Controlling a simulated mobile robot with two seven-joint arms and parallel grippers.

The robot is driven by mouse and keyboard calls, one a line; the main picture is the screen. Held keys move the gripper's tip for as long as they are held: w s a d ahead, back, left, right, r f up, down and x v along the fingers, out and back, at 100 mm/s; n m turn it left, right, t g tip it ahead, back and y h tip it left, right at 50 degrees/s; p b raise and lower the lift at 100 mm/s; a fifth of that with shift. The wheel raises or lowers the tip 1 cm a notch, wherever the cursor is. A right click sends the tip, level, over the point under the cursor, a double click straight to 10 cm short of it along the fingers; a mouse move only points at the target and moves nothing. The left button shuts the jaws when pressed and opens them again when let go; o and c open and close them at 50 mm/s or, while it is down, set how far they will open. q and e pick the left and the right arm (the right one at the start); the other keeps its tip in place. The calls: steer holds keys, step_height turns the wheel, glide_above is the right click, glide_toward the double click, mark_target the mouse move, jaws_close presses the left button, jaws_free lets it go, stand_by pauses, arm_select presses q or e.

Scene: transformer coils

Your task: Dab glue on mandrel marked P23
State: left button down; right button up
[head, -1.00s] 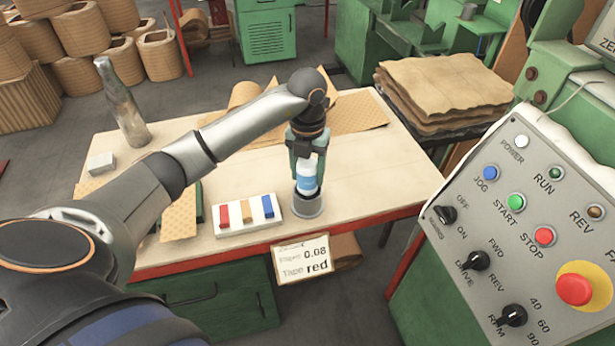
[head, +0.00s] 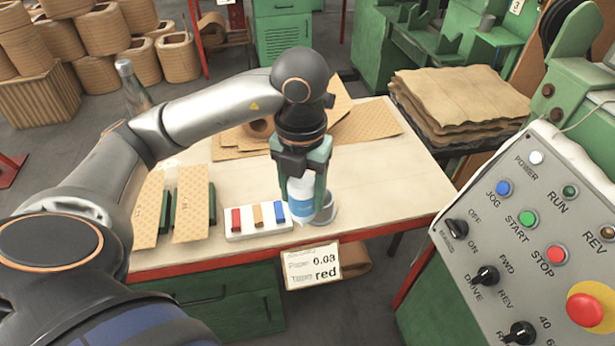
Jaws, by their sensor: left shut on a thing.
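My left gripper (head: 302,172) points down over the front of the workbench and is shut on a white and blue bottle (head: 301,200). The fingers stand on either side of the bottle and hide part of it. A grey round holder (head: 325,208) stands on the bench just right of and behind the bottle; I cannot tell whether the two touch. No mandrel with a P23 mark can be made out in this view. My right gripper is not in view.
The workbench (head: 390,180) has free room at right. A white block with red, tan and blue bars (head: 257,218) and patterned sheets (head: 193,205) lie left of the bottle. A grey control panel (head: 540,230) stands close at right. A glass bottle (head: 133,88) is behind my arm.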

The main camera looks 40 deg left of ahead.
arm_select(q)
steer(key=shift+s+r+p, duration=0.15)
steer(key=shift+r+p, duration=0.35)
steer(key=shift+r, duration=0.2)
step_height(320, 180, up, 6)
steer(key=p, duration=0.5)
steer(key=shift+r, duration=0.2)
steer(key=shift+f, duration=0.1)
